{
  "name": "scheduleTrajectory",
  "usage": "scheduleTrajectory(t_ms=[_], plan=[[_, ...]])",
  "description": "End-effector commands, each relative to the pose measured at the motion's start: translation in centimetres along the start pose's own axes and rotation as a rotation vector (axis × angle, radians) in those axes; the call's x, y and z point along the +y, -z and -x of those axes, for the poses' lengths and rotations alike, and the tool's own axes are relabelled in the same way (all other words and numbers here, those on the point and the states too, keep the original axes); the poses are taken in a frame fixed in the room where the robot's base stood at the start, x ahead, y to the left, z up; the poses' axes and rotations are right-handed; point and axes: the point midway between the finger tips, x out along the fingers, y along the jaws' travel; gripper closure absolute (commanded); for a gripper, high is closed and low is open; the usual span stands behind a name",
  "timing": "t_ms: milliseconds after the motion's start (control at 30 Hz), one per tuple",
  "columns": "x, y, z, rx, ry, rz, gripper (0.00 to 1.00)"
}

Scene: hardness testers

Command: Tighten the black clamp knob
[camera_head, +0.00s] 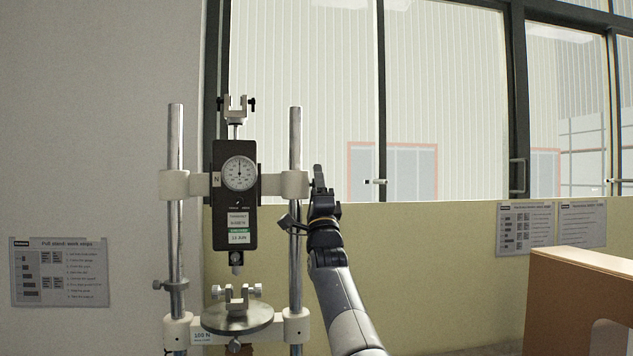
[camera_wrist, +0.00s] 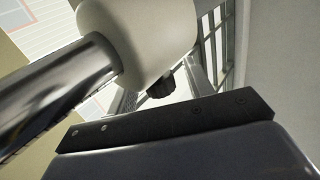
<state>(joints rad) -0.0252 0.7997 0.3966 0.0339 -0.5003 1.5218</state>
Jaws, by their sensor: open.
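The black clamp knob (camera_wrist: 161,85) is a small ribbed knob in the wrist view, at the lower edge of a cream clamp collar (camera_wrist: 140,30). A chrome column (camera_wrist: 60,90) runs from that collar to the left. In the head view the right collar (camera_head: 294,184) sits on the stand's right column (camera_head: 295,130). My gripper (camera_head: 318,178) is just right of that collar, pointing up, open, with nothing seen in it. The knob cannot be made out clearly in the head view. A dark gripper part (camera_wrist: 165,122) crosses the wrist view below the knob, apart from it in the picture.
A black force gauge (camera_head: 234,195) with a round dial hangs between the columns. Below it is a round metal table (camera_head: 237,318) with a small clamp. A brown cabinet (camera_head: 580,300) stands at right. Printed sheets (camera_head: 59,272) are on the walls. Space right of my arm is clear.

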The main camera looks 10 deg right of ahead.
Motion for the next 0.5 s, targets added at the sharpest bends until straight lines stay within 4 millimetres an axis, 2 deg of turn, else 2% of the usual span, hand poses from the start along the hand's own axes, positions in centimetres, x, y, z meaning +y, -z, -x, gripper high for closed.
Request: scheduleTrajectory(t_ms=[167, 500], plan=[[0.02, 0.0, 0.03, 0.0, 0.0, 0.0, 0.52], [0.01, -0.01, 0.03, 0.0, 0.0, 0.0, 0.8]])
